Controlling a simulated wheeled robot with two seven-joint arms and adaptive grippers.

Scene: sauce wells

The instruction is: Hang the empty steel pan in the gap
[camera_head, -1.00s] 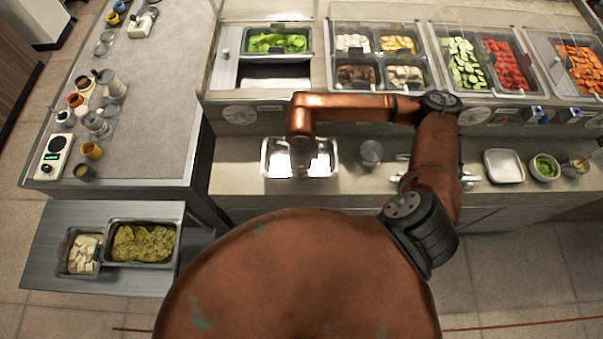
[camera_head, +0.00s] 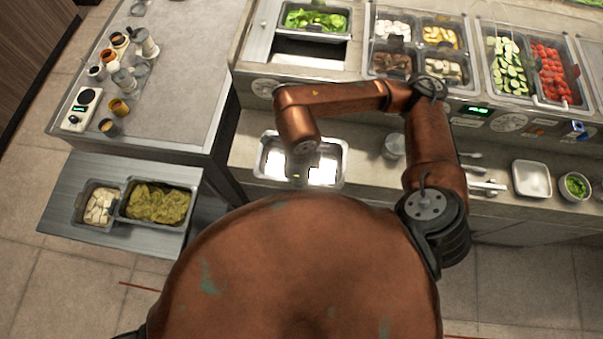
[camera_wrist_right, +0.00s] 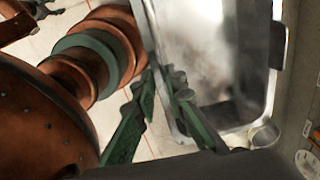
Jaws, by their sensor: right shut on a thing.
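The empty steel pan (camera_head: 263,165) is held low at the front counter edge, with bright reflections inside it. In the right wrist view its near wall (camera_wrist_right: 165,70) runs beside my fingers. My right gripper (camera_wrist_right: 163,80) is shut on the pan's rim; in the head view my wrist hides the fingers. The gap (camera_head: 308,54) is a dark rectangular opening in the counter, just in front of the lettuce pan (camera_head: 315,20). The pan is apart from it, nearer to me. My left gripper is not in view.
Filled food pans (camera_head: 415,48) stand right of the gap. A steel cup (camera_head: 394,146), utensils and a white dish (camera_head: 531,179) lie on the front ledge. A side table (camera_head: 70,205) with two filled pans is at left, below a grey counter (camera_head: 185,75).

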